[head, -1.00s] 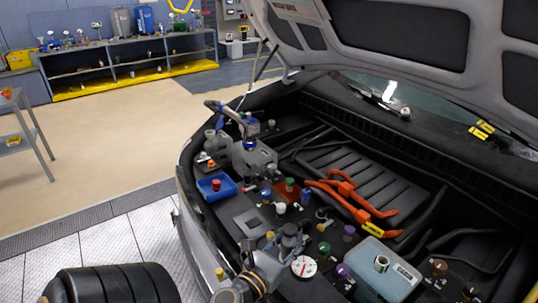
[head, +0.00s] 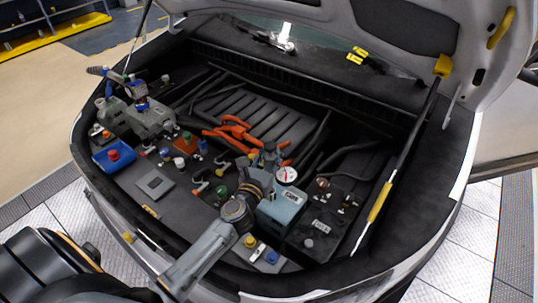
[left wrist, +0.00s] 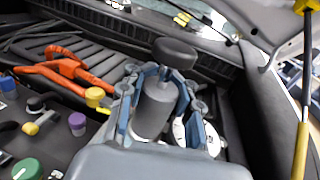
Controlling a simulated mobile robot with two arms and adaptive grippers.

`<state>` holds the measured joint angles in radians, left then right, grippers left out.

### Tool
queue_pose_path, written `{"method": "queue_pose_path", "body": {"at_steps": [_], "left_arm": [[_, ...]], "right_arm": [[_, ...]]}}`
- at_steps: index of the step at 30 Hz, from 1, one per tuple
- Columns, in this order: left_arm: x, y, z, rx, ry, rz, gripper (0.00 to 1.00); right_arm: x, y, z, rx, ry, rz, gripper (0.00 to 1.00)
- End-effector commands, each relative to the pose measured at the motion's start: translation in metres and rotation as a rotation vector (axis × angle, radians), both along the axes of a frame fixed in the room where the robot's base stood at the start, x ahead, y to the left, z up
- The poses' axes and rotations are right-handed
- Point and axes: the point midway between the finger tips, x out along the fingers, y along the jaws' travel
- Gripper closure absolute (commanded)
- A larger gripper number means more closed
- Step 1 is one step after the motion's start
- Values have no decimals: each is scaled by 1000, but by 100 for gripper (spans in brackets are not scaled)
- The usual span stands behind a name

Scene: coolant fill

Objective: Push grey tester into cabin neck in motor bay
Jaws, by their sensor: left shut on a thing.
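My left gripper (head: 268,158) reaches over the motor bay (head: 215,225) from the lower left, just behind the pale blue-grey box. In the left wrist view its blue-grey fingers (left wrist: 157,95) are shut on the grey tester (left wrist: 153,110), a grey cylinder with a dark round knob. A white dial (left wrist: 200,135) shows beside it, partly behind a finger. The dial also shows in the head view (head: 287,176), right of the gripper. The tester's lower end is hidden, and I cannot tell which neck is the cabin neck. My right gripper is out of view.
The pale box (head: 282,210) stands close to my arm. Orange hoses (head: 235,130) lie left of the gripper. Several coloured caps, a blue tray (head: 113,156) and a grey pump-like unit (head: 150,118) fill the left side. A hood prop (head: 385,190) stands at the right.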

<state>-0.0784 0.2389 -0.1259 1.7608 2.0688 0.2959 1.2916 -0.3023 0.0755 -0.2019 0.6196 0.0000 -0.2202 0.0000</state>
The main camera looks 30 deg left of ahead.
Motion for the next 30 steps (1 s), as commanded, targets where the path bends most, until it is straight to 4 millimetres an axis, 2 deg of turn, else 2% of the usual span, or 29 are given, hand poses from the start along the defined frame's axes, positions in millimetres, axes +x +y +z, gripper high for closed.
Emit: {"method": "queue_pose_path", "body": {"at_steps": [8, 24, 30], "left_arm": [[1, 0, 3, 0, -3, 0, 100], [0, 0, -45, 1, -3, 1, 100], [1, 0, -56, 1, -3, 0, 100]], "right_arm": [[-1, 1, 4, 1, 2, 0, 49], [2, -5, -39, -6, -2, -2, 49], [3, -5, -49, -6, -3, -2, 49]]}}
